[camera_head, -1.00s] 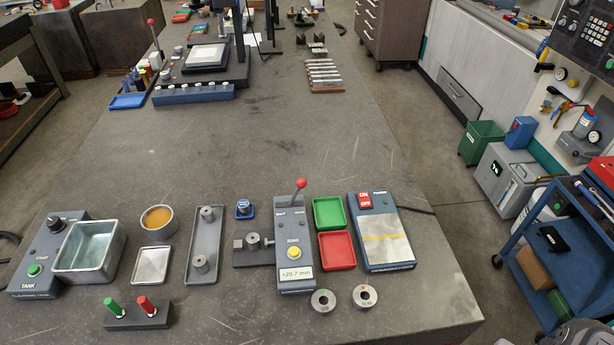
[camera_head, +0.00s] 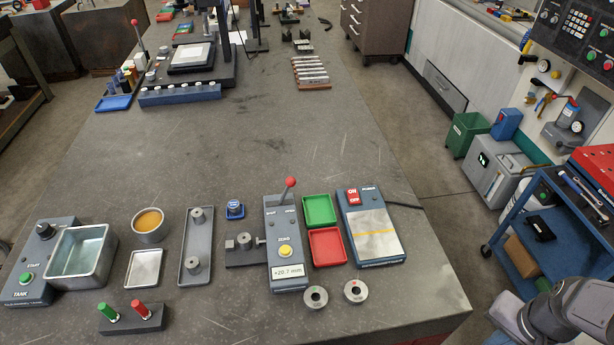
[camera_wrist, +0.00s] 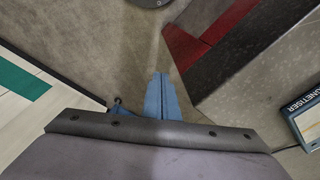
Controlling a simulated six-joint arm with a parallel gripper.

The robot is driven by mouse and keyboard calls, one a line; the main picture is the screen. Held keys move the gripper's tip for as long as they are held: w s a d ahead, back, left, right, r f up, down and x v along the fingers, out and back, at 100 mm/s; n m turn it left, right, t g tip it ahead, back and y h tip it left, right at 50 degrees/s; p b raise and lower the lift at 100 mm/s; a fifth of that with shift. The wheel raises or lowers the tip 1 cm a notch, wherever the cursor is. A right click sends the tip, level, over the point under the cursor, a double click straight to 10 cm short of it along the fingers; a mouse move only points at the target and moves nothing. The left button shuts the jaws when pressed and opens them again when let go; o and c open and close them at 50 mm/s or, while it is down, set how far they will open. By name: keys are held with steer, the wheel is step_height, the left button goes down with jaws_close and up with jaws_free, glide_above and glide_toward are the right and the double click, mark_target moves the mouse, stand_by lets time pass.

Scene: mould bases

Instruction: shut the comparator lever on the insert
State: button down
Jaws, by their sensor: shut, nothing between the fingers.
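The comparator (camera_head: 284,263) is a dark blue-grey box with a yellow button and a small white display reading about +20.7 mm. Its lever (camera_head: 290,183) has a red ball knob, stands up at the back end and leans slightly right. A grey metal insert (camera_head: 244,241) sits on the dark fixture joined to the comparator's left side. My gripper (camera_wrist: 161,96) shows as two blue fingers, shut together and empty, over the floor beside the bench. In the head view only a grey part of my arm shows, at the lower right, well away from the comparator.
A green tray (camera_head: 319,211) and a red tray (camera_head: 327,247) stand just right of the comparator. Beyond them is the demagnetiser (camera_head: 372,234), its edge also in the wrist view (camera_wrist: 307,112). Two metal rings lie in front. The bench behind the comparator is clear.

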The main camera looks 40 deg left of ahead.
steer(key=w+a+r+t+y+p, duration=0.1)
steer(key=w+a, duration=0.5)
steer(key=w, duration=0.4)
steer(key=w+a+r+t+y, duration=0.1)
steer(key=w+a+t, duration=0.1)
steer(key=w+a, duration=0.6)
steer(key=s+a+r+n+g+y+b, duration=0.1)
steer(key=s+a+r+n, duration=0.2)
steer(key=a+r, duration=0.2)
steer(key=s+a+r+n+g+y, duration=0.1)
steer(key=s+a+r+n, duration=0.3)
steer(key=a, duration=0.8)
steer(key=s+a+r+n+g+y+b, duration=0.1)
steer(key=s+a+r+n+y, duration=0.2)
steer(key=a+r, duration=0.5)
steer(key=shift+s+a+n+g+b, duration=0.25)
steer(key=shift+s+n+g+b, duration=0.05)
steer(key=shift+s+n+b, duration=0.1)
steer(key=p, duration=0.6)
glide_toward(285, 192)
steer(key=w+f, duration=0.1)
steer(key=w+a+f, duration=0.1)
steer(key=w+f, duration=0.1)
steer(key=shift+a, duration=0.15)
